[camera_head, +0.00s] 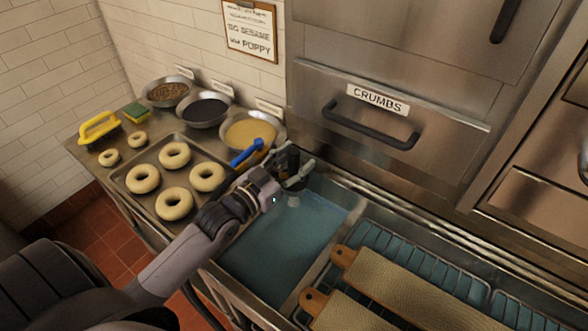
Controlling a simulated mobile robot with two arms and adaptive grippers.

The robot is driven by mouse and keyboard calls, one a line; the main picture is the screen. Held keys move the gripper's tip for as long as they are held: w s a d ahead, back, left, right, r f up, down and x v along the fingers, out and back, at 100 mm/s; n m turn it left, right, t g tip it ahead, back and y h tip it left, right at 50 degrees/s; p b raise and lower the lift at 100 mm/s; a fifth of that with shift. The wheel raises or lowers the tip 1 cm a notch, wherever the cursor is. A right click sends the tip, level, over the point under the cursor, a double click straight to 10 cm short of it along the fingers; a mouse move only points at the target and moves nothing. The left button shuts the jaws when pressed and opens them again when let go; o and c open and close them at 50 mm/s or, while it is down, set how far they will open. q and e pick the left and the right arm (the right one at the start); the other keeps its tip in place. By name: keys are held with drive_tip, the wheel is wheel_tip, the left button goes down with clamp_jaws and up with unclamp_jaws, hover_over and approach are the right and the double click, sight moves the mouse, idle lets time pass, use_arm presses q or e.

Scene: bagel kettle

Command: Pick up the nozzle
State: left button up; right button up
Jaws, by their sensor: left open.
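My left gripper (298,172) reaches in from the left over the back left corner of the water-filled basin (275,255). Its jaws are open. A blue handle-like piece (247,152) shows just left of the gripper, in front of the bowl of yellow crumbs; it may be part of the nozzle. A small pale spot (293,201) shows below the fingers at the water; I cannot tell what it is. No nozzle shows clearly, and the gripper and wrist hide part of this corner. My right gripper is out of view.
Left of the arm, a tray (128,182) holds several bagels. Bowls (205,108) stand behind it, with a yellow-handled tool (99,127) and sponge (136,112) at the far left. Right are boards (390,283) on a wire rack. A steel drawer front marked CRUMBS (385,135) rises behind.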

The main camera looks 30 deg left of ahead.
use_arm(q)
drive_tip(key=shift+c, duration=0.5)
clamp_jaws()
drive_tip(key=shift+r, duration=0.1)
